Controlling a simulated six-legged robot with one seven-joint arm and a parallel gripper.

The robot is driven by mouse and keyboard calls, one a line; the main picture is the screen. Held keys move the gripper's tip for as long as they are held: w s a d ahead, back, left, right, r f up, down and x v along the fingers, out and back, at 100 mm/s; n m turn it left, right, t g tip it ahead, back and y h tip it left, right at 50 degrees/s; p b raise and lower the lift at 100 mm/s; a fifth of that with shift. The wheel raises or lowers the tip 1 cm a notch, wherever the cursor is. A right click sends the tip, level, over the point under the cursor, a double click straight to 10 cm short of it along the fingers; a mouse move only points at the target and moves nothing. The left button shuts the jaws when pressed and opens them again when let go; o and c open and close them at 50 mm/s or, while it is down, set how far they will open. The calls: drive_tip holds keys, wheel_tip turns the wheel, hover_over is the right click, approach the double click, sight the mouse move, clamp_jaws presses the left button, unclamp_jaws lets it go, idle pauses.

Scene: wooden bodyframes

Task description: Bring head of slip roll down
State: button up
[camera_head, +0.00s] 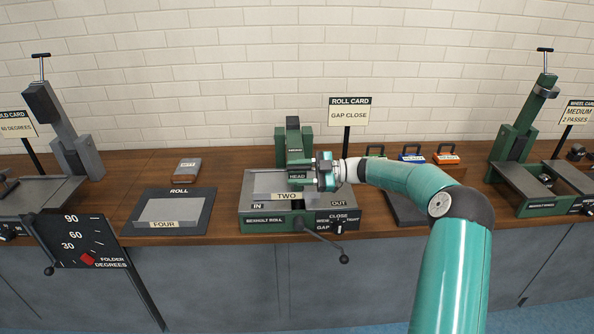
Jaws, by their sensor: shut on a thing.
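The slip roll (256,219) sits on the bench in the middle, a green and grey machine with a crank at its front. Its green head (297,174), labelled HEAD, is at the middle of the machine, in front of the upright column (293,134). My gripper (313,177) reaches in from the right and is shut at the right side of the head. The fingertips are partly hidden by the wrist. A plate labelled TWO lies on the machine's bed below the head.
A roll card (349,113) reading GAP CLOSE stands behind. A dark tray (190,190) labelled ROLL, FOUR lies left. Several weights with handles (411,158) stand behind my arm. Taller machines stand at far left (58,128) and right (528,118).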

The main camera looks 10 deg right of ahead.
drive_tip(key=shift+s, duration=0.1)
idle(0.3)
drive_tip(key=shift+d+r, duration=0.1)
drive_tip(key=s+d, duration=0.2)
drive_tip(key=d, duration=1.1)
drive_tip(key=shift+s+d, duration=0.15)
drive_tip(key=shift+s, duration=0.2)
